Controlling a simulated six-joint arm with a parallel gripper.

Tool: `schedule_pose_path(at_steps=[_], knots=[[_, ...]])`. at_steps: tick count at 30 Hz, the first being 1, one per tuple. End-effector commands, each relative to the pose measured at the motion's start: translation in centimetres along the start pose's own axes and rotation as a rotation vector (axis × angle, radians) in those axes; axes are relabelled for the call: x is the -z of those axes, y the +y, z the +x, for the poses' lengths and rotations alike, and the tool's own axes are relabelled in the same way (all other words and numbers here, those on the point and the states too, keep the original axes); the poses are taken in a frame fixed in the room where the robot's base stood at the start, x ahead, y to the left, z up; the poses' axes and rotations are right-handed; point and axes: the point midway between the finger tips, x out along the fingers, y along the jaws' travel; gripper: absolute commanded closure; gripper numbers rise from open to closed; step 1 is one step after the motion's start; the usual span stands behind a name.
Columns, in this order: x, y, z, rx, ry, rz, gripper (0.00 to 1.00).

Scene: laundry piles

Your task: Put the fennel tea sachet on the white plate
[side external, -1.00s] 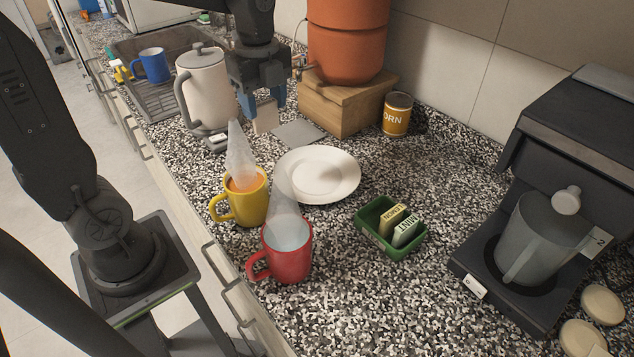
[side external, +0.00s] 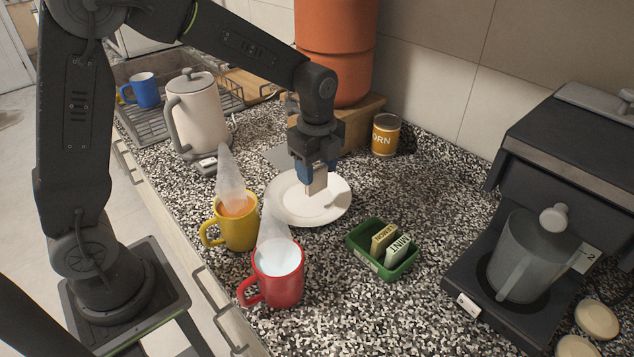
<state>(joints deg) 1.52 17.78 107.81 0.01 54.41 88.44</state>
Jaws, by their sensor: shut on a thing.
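My gripper (side external: 316,168) points down over the white plate (side external: 285,206) with its blue fingers shut on a small tan sachet. The sachet (side external: 317,182) hangs upright below the fingers, over the middle of the plate, and casts a shadow to the right. No label on it can be read from here, and the fingers hide its upper part. I cannot tell whether its lower edge touches the plate. The rest of the plate is empty.
A green box (side external: 372,263) with lemon and mint sachets stands right of the plate. Steaming yellow (side external: 238,232) and red (side external: 280,285) mugs stand in front of it. A kettle (side external: 195,120), corn can (side external: 386,136) and coffee machine (side external: 550,170) stand around.

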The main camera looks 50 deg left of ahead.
Motion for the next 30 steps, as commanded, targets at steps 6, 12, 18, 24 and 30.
schedule_pose_path(at_steps=[6,12,18,24,30], knots=[[0.1,0.0,2.8,-0.004,0.0,0.0,0.7],[0.1,0.0,4.1,0.0,0.001,0.0,0.7],[0.1,0.0,4.0,0.001,0.0,0.0,0.7],[0.1,0.0,4.3,0.0,0.0,0.0,0.43],[0.1,0.0,4.3,0.0,0.0,0.0,0.24]])
